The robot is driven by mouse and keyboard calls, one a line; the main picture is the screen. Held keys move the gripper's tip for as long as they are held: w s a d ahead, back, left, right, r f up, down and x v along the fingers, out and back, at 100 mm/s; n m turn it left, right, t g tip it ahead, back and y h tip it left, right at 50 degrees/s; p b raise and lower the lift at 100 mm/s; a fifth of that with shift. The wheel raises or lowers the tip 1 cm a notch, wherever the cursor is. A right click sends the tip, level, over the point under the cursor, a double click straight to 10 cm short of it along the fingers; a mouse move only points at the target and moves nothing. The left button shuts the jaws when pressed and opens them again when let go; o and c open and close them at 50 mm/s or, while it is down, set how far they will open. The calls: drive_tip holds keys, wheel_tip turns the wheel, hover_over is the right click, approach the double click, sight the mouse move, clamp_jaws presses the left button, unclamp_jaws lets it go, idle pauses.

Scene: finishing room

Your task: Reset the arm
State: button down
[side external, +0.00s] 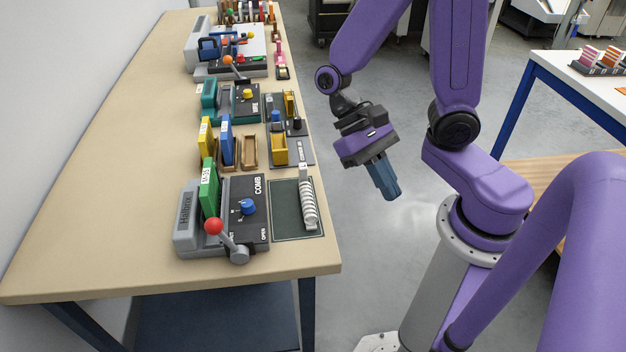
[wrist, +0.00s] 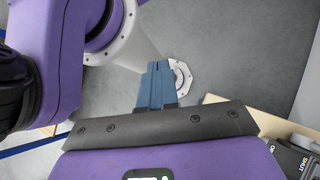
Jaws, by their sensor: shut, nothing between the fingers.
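My gripper (side external: 385,180) hangs over the open floor to the right of the bench in the side external view, pointing down and a little to the right. Its blue fingers are shut together with nothing between them. The shut fingers also show in the wrist view (wrist: 156,85), above the grey floor near the foot of my own base. My arm is bent, and the gripper is apart from the bench and everything on it.
A long wooden bench (side external: 110,215) on the left carries a grey comb binding machine (side external: 185,228) with a red-knobbed lever (side external: 214,227), a white comb (side external: 308,205) on a dark mat, and coloured holders. A white-topped table (side external: 575,85) stands at right.

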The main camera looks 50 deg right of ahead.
drive_tip(key=r+n+t, duration=0.1)
drive_tip(key=n+t, duration=0.2)
drive_tip(key=n, duration=0.2)
drive_tip(key=d+r+n+t+h, duration=0.1)
drive_tip(key=n+t, duration=0.1)
drive_tip(key=n, duration=0.3)
drive_tip(key=d+r+n+t, duration=0.1)
drive_tip(key=n+t, duration=0.2)
drive_tip(key=n, duration=0.3)
drive_tip(key=shift+s+t, duration=0.3)
drive_tip(key=c, duration=0.8)
unclamp_jaws()
drive_tip(key=shift+a+r+n, duration=0.2)
drive_tip(key=shift+n, duration=0.1)
wheel_tip(320, 180, up, 6)
drive_tip(key=r+n+h, duration=0.1)
drive_tip(key=n+h, duration=0.1)
drive_tip(key=n, duration=1.9)
hover_over(210, 220)
drive_tip(key=a, duration=0.1)
drive_tip(key=f, duration=1.2)
drive_tip(key=d+f, duration=0.1)
drive_tip(key=f, duration=0.4)
drive_tip(key=shift+d+f, duration=0.1)
drive_tip(key=shift+f, duration=0.3)
